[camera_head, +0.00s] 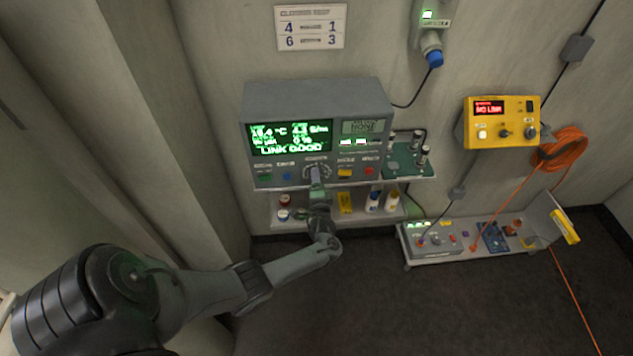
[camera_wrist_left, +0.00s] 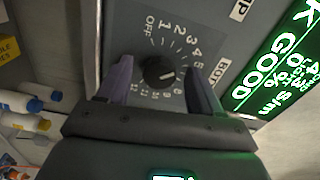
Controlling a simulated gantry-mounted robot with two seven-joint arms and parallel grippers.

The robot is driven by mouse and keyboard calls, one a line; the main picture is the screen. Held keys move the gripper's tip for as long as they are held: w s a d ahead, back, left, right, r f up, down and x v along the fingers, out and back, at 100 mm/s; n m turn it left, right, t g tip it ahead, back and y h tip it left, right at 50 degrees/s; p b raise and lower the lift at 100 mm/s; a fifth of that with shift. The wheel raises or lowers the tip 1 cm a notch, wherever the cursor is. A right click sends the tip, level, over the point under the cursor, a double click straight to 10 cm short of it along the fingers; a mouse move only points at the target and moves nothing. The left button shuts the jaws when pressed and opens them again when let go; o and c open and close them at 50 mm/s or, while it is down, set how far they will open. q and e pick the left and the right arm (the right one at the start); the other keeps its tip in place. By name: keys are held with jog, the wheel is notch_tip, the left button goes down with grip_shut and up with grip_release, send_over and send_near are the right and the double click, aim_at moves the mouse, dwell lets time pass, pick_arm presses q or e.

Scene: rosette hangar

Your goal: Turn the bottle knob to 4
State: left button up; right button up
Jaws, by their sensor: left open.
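The bottle knob (camera_wrist_left: 158,72) is a small dark round knob on the grey panel in the left wrist view. Its dial (camera_wrist_left: 165,42) has numbers around it, with OFF, 1, 2, 3, 4 and 5 along the upper side and part of a "BOT" label beside it. A pale mark shows on the knob, but I cannot tell exactly which number it points at. My left gripper (camera_head: 317,172) is at the lower front of the grey console (camera_head: 315,93). It is open, with one finger on each side of the knob and visible gaps. My right gripper is not in view.
The console's green screen (camera_head: 290,137) reads LINK GOOD. A shelf below holds several small bottles (camera_head: 373,200). A yellow box (camera_head: 501,143) and an orange cable (camera_head: 563,148) hang at right. A low bench (camera_head: 458,254) stands below them. The floor in front is clear.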

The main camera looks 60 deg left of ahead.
pick_arm(q)
jog(key=p+v, duration=0.1)
jog(key=v, duration=0.9)
jog(key=shift+s+d, duration=0.25)
jog(key=shift+d, duration=0.1)
